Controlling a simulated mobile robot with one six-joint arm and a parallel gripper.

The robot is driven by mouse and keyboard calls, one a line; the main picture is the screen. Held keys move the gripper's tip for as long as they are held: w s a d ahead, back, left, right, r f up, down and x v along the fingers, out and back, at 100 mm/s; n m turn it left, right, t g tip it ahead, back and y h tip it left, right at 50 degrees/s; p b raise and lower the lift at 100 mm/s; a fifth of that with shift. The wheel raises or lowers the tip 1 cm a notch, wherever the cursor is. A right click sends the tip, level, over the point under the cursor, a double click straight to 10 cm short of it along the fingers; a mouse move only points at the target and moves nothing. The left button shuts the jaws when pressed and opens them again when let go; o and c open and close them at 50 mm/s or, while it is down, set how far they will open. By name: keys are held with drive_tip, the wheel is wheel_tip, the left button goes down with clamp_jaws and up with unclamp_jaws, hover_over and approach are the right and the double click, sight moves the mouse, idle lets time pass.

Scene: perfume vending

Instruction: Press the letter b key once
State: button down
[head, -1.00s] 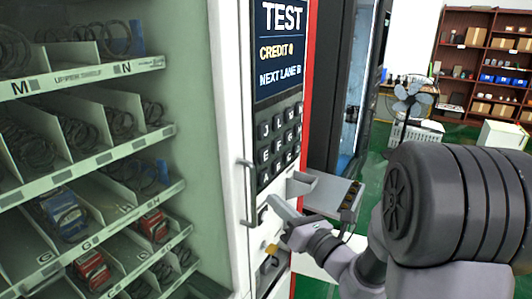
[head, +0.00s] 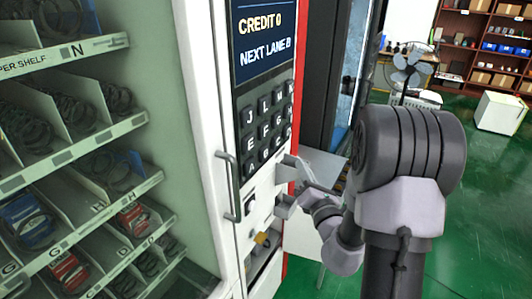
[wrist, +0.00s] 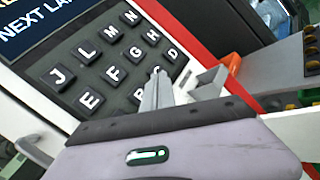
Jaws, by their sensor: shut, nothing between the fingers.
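The dark letter keypad (head: 265,130) is on the white front of the vending machine, under its screen. The b key (head: 264,156) appears in the bottom row, between A and C. In the wrist view the keypad fills the upper left; J, L, M, N, E, F, G and H can be read. My gripper (wrist: 157,76) is shut and empty, its fingertips in front of the lower part of the keypad. I cannot tell whether the tips touch the panel.
The screen (head: 265,35) reads "CREDIT 0" and "NEXT LANE B". A vertical handle (head: 229,185) sticks out left of the keypad. A tray (head: 320,165) with dark items juts out at the right. Stocked shelves (head: 75,150) stand behind the left side; green floor is open at the right.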

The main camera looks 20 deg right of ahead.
sight(264, 153)
drive_tip(key=w+a+p, duration=0.2)
drive_tip(key=w+a, duration=0.2)
drive_tip(key=w, duration=0.2)
drive_tip(key=shift+a, duration=0.4)
drive_tip(key=shift+w, duration=0.1)
idle(1.6)
drive_tip(key=shift+w+a+p, duration=0.3)
drive_tip(key=shift+p, duration=0.05)
drive_tip(key=shift+w+a, duration=0.25)
drive_tip(key=shift+w, duration=0.1)
idle(0.8)
drive_tip(key=shift+s+d, duration=0.55)
drive_tip(key=shift+s, duration=0.15)
